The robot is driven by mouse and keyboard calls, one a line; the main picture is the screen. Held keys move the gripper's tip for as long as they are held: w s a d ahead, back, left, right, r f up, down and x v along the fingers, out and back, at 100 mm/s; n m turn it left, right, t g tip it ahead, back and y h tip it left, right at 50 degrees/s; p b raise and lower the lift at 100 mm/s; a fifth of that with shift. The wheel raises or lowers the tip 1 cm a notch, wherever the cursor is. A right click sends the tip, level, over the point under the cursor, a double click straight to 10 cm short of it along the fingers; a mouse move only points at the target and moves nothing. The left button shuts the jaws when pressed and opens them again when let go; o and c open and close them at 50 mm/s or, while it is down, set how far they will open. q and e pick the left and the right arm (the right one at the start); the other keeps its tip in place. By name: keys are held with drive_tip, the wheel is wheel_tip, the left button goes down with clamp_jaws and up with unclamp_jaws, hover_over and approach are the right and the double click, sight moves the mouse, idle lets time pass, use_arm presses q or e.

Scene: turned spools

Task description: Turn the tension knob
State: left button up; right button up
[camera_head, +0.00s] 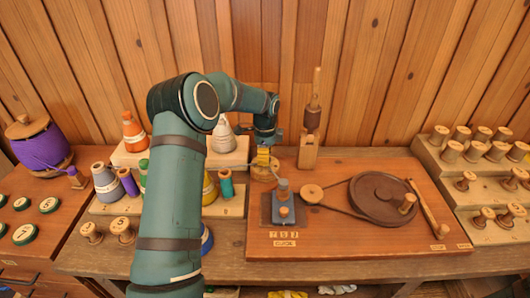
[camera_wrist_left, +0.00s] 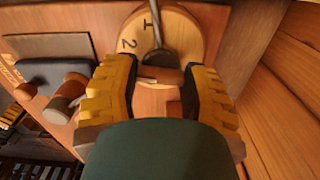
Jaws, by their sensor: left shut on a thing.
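The tension knob's round pale wooden dial (camera_head: 262,174) sits at the back left of the reddish-brown board, mostly under my left gripper (camera_head: 264,158). In the left wrist view the dial (camera_wrist_left: 185,25) shows the numbers 1 and 2 and a dark pointer rod (camera_wrist_left: 154,30) lying across it. There my left gripper (camera_wrist_left: 158,90) has its yellow ribbed fingers on both sides of a wooden knob (camera_wrist_left: 157,100) and is shut on it. The knob's lower part is hidden by the gripper's dark body. My right gripper is not in view.
A blue-grey block (camera_head: 275,209) with a wooden peg stands just in front of the dial. A brown wheel (camera_head: 375,198) with a belt is to the right. A wooden post (camera_head: 308,150) rises behind. Cones of thread (camera_head: 133,132) crowd the left, wooden spools (camera_head: 461,134) the right.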

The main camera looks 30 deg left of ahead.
use_arm(q)
drive_tip(key=n+p, duration=0.1)
drive_tip(key=n, duration=0.2)
drive_tip(key=shift+n, duration=0.4)
drive_tip(key=n+p, duration=0.1)
drive_tip(key=n, duration=0.3)
drive_tip(key=shift+n, duration=0.3)
drive_tip(key=n+p, duration=0.1)
drive_tip(key=n, duration=0.2)
drive_tip(key=shift+n+p, duration=0.5)
drive_tip(key=shift+n, duration=2)
drive_tip(key=o, duration=1.2)
